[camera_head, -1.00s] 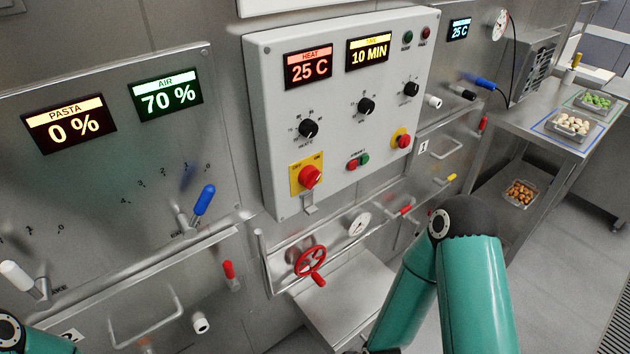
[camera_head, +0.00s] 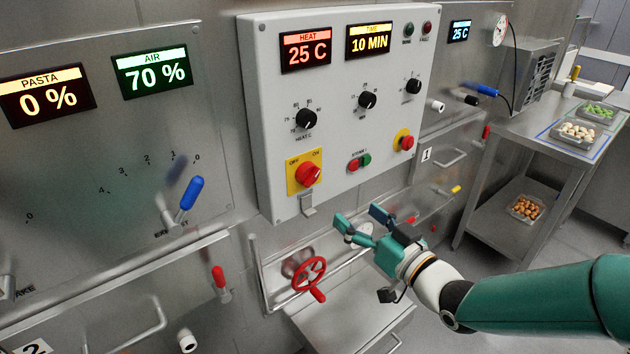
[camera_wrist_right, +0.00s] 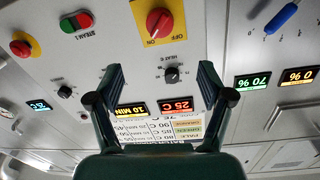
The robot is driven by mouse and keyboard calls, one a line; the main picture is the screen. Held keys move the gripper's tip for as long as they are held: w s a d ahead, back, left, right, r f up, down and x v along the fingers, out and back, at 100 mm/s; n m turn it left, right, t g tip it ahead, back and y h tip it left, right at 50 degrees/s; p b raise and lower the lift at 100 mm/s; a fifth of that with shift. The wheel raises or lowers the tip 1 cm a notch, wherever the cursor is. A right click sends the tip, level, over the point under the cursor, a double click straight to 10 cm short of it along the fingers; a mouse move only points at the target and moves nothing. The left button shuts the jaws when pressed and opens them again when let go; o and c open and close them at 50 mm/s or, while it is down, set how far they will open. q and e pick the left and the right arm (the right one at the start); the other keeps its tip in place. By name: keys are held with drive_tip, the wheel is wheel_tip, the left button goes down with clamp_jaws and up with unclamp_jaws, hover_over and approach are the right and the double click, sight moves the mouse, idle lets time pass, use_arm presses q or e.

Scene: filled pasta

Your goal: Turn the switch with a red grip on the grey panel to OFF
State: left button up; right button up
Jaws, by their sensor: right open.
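The switch with a red grip (camera_head: 308,175) sits on a yellow plate marked OFF on the left and ON on the right, low on the left of the grey panel (camera_head: 340,150). In the head view its grip is tilted toward the ON side. In the right wrist view the red grip (camera_wrist_right: 159,22) shows upside down at the top, ahead of the fingers. My right gripper (camera_head: 358,222) is open and empty, below and to the right of the switch, apart from the panel. Its two fingers also show in the right wrist view (camera_wrist_right: 160,85). My left gripper is out of view.
A padlock-like metal hasp (camera_head: 308,205) hangs below the switch. A red handwheel (camera_head: 309,274) and a pipe lie under the panel. A red emergency button (camera_head: 406,142) and black knobs (camera_head: 306,118) stick out nearby. A steel table (camera_head: 530,130) with trays stands at right.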

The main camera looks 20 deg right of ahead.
sight(313, 179)
drive_tip(key=p+x, duration=0.4)
drive_tip(key=x, duration=1.1)
drive_tip(key=shift+w+a+f, duration=0.15)
drive_tip(key=shift+w+a, duration=0.05)
drive_tip(key=shift+w, duration=0.1)
